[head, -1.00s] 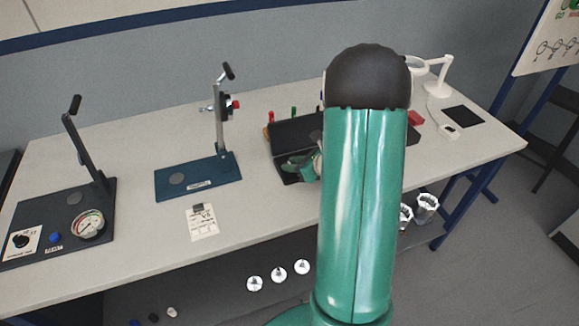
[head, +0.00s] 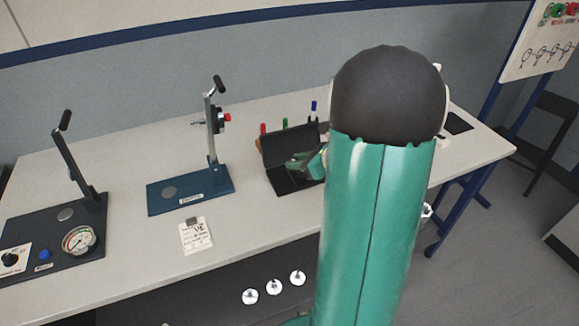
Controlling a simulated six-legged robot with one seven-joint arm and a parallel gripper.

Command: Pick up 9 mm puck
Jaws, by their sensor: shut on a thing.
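My gripper (head: 303,163) is at the black open case or tray (head: 283,183) near the middle of the table, to the left of my green arm. Only a small part of the gripper shows. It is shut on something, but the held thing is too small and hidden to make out. I cannot pick out the 9 mm puck in this view. My arm covers the right part of the black tray.
A blue-based lever press (head: 190,190) stands left of the tray, and a dark one with a gauge (head: 79,240) farther left. A paper tag (head: 196,236) lies near the table's front edge. Coloured upright pieces (head: 285,123) stand behind the tray. The white tabletop (head: 130,262) has bare room in front.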

